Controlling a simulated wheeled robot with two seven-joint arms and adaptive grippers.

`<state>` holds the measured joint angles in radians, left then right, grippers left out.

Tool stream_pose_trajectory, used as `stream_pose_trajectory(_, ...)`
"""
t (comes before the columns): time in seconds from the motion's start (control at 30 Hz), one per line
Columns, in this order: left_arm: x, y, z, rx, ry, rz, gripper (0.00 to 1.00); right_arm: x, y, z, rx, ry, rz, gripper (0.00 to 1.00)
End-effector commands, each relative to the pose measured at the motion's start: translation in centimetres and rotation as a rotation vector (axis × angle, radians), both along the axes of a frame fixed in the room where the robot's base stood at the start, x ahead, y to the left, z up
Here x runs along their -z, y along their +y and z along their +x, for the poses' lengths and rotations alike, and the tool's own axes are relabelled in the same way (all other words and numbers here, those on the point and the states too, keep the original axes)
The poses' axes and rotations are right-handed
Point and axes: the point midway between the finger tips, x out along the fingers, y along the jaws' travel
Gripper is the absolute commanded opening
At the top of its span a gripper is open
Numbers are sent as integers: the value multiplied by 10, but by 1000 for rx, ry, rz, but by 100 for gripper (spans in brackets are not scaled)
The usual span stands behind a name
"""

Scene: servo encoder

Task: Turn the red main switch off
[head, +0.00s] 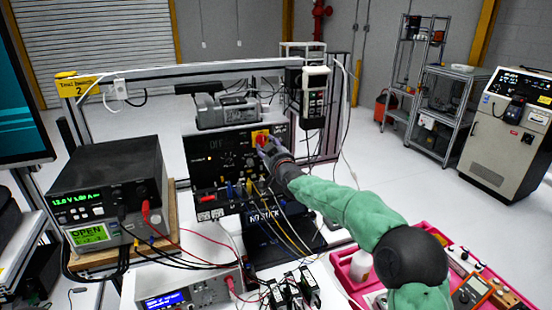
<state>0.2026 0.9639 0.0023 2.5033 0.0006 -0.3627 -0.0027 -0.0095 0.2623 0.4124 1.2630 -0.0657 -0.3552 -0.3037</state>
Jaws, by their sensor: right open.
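The red main switch (261,138) sits on a yellow plate at the upper right of a black upright panel (203,173) in the middle of the head view. My right arm, in a green sleeve, reaches in from the lower right. My right gripper (264,147) is at the switch, in front of its lower part, and hides some of it. The fingers are small and dark here, open around or beside the switch; I cannot tell whether they touch it. The panel's small display seems to read "OFF". My left gripper is not in view.
A power supply (107,190) with lit green digits stands at the left. Several coloured cables hang from the panel. A bench instrument (188,288) is at the front, and a pink tray (345,272) lies under my right arm. A metal frame (180,70) spans above the panel.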

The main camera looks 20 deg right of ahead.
Motion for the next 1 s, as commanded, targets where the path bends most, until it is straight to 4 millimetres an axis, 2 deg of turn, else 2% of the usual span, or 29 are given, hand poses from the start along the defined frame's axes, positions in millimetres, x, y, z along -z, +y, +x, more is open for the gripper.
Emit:
stream_pose_trajectory(0.3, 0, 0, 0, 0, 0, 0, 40, -1, -2, -48, 1, 0, 0, 45)
stream_pose_trajectory(0.53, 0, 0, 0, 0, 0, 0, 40, 0, -3, -78, 1, 0, 0, 45)
stream_pose_trajectory(0.73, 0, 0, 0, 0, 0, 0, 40, 0, -3, -91, 0, 0, -1, 45)
stream_pose_trajectory(1.0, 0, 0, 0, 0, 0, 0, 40, 1, -3, -94, 0, 1, -1, 45)
